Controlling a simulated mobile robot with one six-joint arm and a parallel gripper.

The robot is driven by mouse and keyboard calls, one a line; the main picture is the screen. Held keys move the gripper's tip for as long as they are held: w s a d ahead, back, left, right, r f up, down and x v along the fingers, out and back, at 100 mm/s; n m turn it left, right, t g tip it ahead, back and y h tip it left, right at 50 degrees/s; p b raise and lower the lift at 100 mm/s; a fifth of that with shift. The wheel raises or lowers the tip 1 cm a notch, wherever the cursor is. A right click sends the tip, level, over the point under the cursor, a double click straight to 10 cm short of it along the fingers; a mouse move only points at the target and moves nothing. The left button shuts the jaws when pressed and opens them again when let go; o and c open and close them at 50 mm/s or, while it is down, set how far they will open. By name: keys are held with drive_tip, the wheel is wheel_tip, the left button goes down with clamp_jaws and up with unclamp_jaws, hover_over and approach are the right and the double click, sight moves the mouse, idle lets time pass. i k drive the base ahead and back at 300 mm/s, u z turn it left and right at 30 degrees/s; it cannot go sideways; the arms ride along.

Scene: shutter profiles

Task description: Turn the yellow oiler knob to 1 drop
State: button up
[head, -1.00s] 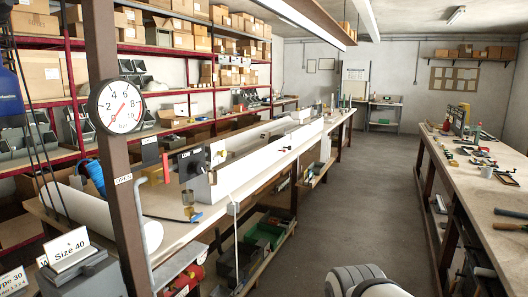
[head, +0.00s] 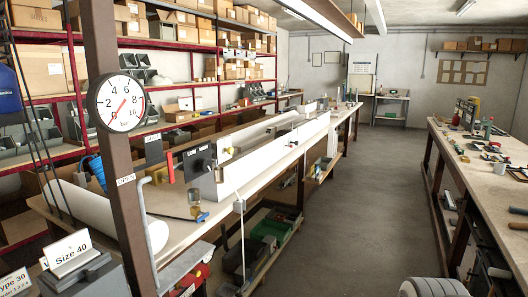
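I cannot make out a yellow knob's marks or setting. My gripper is not in view; only a rounded white and grey part of my arm shows at the bottom right.
A brown post with a pressure gauge (head: 120,103) stands close at left. A red handle (head: 171,167) is beside the box. Open floor (head: 368,205) lies before the right bench (head: 505,178).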

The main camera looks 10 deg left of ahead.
sight(230, 150)
drive_tip(key=u, duration=0.05)
drive_tip(key=i, duration=0.95)
drive_tip(key=u, duration=1.65)
